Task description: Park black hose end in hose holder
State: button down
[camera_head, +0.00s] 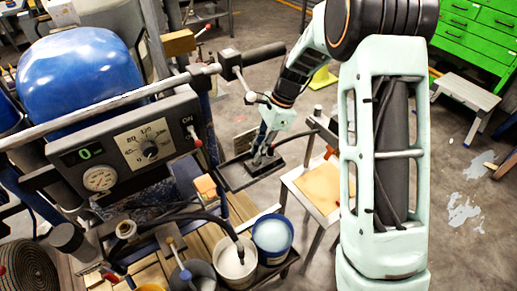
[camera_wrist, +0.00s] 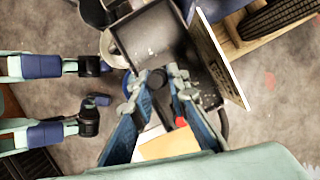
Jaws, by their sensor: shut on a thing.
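My gripper (camera_head: 262,152) points down over a dark shallow tray (camera_head: 232,178) in the head view. In the wrist view its blue fingers (camera_wrist: 158,82) close on a small dark round piece (camera_wrist: 157,77), which looks like the black hose end. The fingers hide most of it. A black curved hose-like part (camera_wrist: 224,124) shows right of the fingers. A dark bar with a red tip (camera_head: 328,152) stands between my gripper and my arm; I cannot tell whether it is the hose holder. Another black hose (camera_head: 200,216) runs into a white bucket (camera_head: 236,262).
The control box (camera_head: 130,145) and blue tank (camera_head: 80,72) fill the left. A handlebar grip (camera_head: 264,54) juts out near my wrist. A tan board (camera_head: 318,186) lies beside my arm. A grey step stool (camera_head: 466,92) stands right.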

jog(key=shift+f, duration=0.5)
jog(key=c, duration=1.8)
grip_release()
jog(key=shift+r, duration=0.1)
jog(key=shift+o, duration=0.3)
jog(key=shift+o, duration=1.4)
jog(key=p+v, duration=0.5)
jog(key=v, duration=0.2)
